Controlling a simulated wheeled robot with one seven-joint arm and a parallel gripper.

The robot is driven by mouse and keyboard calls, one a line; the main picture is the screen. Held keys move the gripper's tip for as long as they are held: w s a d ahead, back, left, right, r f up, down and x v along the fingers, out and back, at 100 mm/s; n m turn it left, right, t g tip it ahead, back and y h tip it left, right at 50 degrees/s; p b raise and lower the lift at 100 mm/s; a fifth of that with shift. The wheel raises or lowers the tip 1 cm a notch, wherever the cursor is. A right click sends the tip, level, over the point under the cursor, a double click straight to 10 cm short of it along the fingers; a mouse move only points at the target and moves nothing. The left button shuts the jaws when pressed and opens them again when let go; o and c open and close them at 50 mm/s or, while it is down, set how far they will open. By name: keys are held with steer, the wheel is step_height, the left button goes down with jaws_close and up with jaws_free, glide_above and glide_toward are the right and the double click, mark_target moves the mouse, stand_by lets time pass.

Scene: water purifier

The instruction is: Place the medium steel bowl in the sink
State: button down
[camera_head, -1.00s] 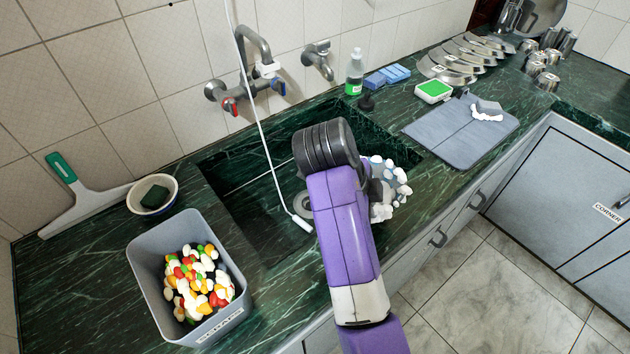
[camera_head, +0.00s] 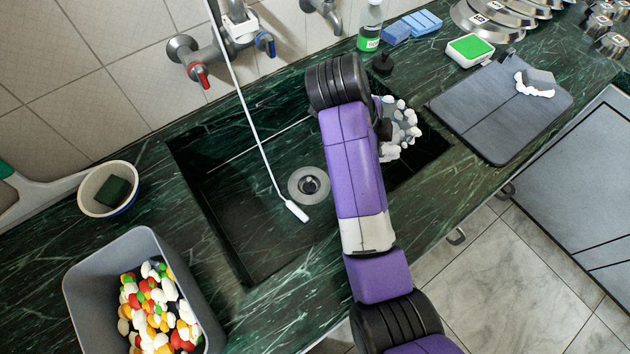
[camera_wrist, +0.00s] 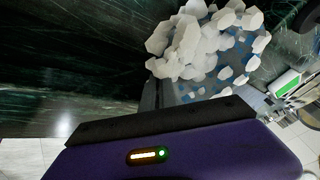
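The sink (camera_head: 245,225) is a dark green marble basin in the middle of the head view, with a round drain (camera_head: 309,185). My gripper, mostly hidden behind my wrist in the head view, is over the right part of the sink; its grey fingers (camera_wrist: 157,95) show close together in the wrist view. The lumps also show in the head view (camera_head: 400,130). Most of its surface is hidden, and its height above the basin is unclear.
A faucet (camera_head: 230,40) with a white hose (camera_head: 250,120) hangs over the sink. A bin of colorful scraps (camera_head: 105,270) and a sponge bowl (camera_head: 108,205) stand left. A bottle (camera_head: 370,30), grey mat (camera_head: 495,115) and several steel bowls (camera_head: 485,20) are right.

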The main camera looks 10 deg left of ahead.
step_height(320, 180, down, 20)
steer(key=shift+f+b, duration=0.1)
steer(key=shift+b, duration=0.5)
steer(key=c, duration=2.1)
jaws_free()
steer(key=shift+f, duration=0.15)
steer(key=o, duration=0.4)
steer(key=shift+r, duration=0.25)
steer(key=p+v, duration=0.1)
steer(key=v, duration=1.1)
